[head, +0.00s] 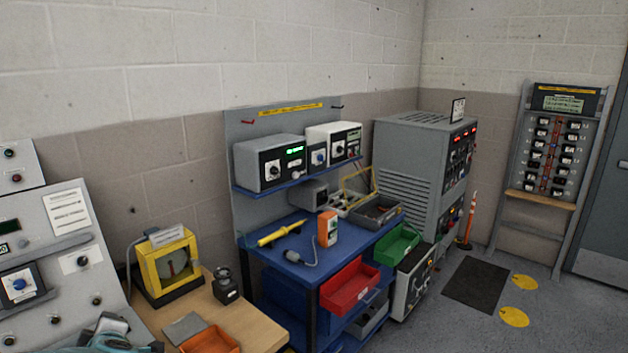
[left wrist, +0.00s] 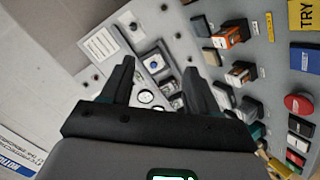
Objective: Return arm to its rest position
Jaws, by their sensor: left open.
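My left gripper (left wrist: 160,82) shows in the left wrist view with its two dark fingers spread apart and nothing between them. Beyond the fingers is a grey panel (left wrist: 128,28) with a white label, a blue knob and round dials. The fingers appear apart from the panel, though the exact gap cannot be told. In the head view, a teal and dark part of my left arm shows at the bottom left, in front of the grey control panel (head: 82,262). The jaws cannot be made out there. My right gripper is in neither view.
A wooden table (head: 255,331) holds a yellow-framed device (head: 168,262) and an orange tray (head: 208,340). A blue workbench (head: 285,252) carries instruments and bins. A grey cabinet (head: 400,150) and a breaker rack (head: 555,150) stand farther right.

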